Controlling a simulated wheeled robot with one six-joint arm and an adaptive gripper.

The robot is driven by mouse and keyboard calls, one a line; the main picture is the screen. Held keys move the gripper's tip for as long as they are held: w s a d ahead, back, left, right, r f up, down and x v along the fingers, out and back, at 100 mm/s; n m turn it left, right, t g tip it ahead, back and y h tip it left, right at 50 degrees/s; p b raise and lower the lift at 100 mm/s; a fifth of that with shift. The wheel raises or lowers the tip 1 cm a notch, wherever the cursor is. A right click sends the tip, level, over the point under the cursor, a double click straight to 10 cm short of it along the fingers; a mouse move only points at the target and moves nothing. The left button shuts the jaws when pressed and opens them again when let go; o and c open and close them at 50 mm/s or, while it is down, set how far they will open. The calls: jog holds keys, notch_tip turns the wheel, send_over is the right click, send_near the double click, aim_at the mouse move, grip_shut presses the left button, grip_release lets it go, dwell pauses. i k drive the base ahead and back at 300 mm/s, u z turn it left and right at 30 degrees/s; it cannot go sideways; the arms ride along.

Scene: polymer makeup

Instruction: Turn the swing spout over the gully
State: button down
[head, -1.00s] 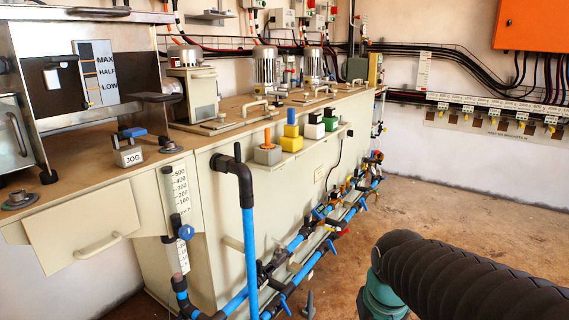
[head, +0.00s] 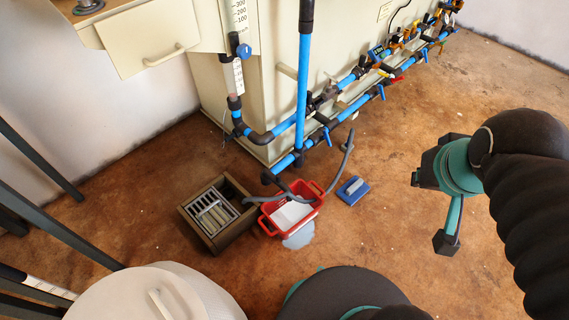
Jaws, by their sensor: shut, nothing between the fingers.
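The gully (head: 190,215) is a square, wood-coloured surround with a metal grating, on the floor left of centre. I cannot tell for certain which of these is the swing spout. My gripper (head: 428,170) is at the right, shut and empty, well apart from the spout and the gully.
A blue pad with a grey handle (head: 353,190) lies right of the tray, and a pale puddle (head: 299,236) is below it. Blue pipes (head: 304,90) run along the cream cabinet (head: 275,60). A round white lid (head: 135,297) and dark rails (head: 55,225) stand front left. The floor at right is mostly clear.

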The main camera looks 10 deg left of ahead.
aim_at(276, 180)
jog(key=k, duration=0.45)
jog(key=z, duration=1.1)
jog(key=i, duration=1.35)
jog(key=u, duration=3.15)
jog(key=i, duration=0.35)
jog(key=u, duration=0.35)
